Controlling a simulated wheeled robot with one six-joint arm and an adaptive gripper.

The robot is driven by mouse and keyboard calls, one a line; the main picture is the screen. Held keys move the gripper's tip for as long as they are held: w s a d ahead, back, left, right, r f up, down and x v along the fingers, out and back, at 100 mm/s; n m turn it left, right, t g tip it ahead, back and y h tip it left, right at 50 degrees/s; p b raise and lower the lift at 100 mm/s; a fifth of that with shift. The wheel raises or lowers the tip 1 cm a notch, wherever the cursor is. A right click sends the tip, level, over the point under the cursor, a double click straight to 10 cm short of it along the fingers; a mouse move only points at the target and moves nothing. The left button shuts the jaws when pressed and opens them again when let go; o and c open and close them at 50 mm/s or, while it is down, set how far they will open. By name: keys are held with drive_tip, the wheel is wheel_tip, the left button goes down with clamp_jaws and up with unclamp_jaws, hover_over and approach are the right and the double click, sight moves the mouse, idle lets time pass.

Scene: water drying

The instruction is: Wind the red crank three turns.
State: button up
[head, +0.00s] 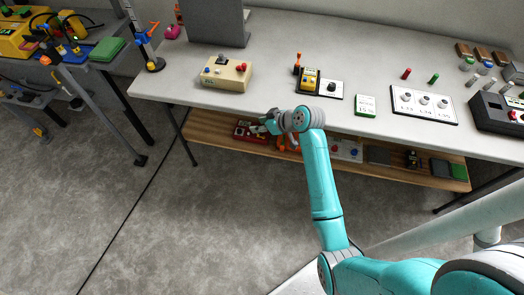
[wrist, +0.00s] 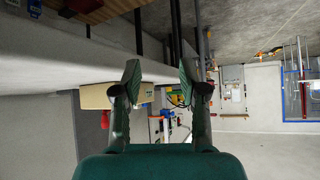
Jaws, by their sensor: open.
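A beige box (head: 225,73) stands on the left part of the white table, with several small knobs on top. One of them is a small red part (head: 241,67) at its right side; it is too small to tell whether it is the red crank. In the wrist view, which looks upside down, the beige box (wrist: 94,97) is partly behind a finger, with a red part (wrist: 105,120) on it. My gripper (head: 258,127) is off the table's front edge, in front of the box and apart from it. It is open and empty; its spread fingers (wrist: 160,80) show.
An orange lever (head: 298,60), a yellow device (head: 309,79) and a white panel with knobs (head: 423,105) stand farther right on the table. A grey panel (head: 215,22) stands behind the box. The wooden shelf (head: 205,128) below holds several devices.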

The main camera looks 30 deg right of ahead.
drive_tip(key=s+a+f+m+h, duration=0.1)
drive_tip(key=s+a+f, duration=0.3)
drive_tip(key=s+f, duration=0.1)
drive_tip(key=shift+s+m+t, duration=0.3)
drive_tip(key=shift+s+t, duration=0.1)
drive_tip(key=shift+s, duration=0.45)
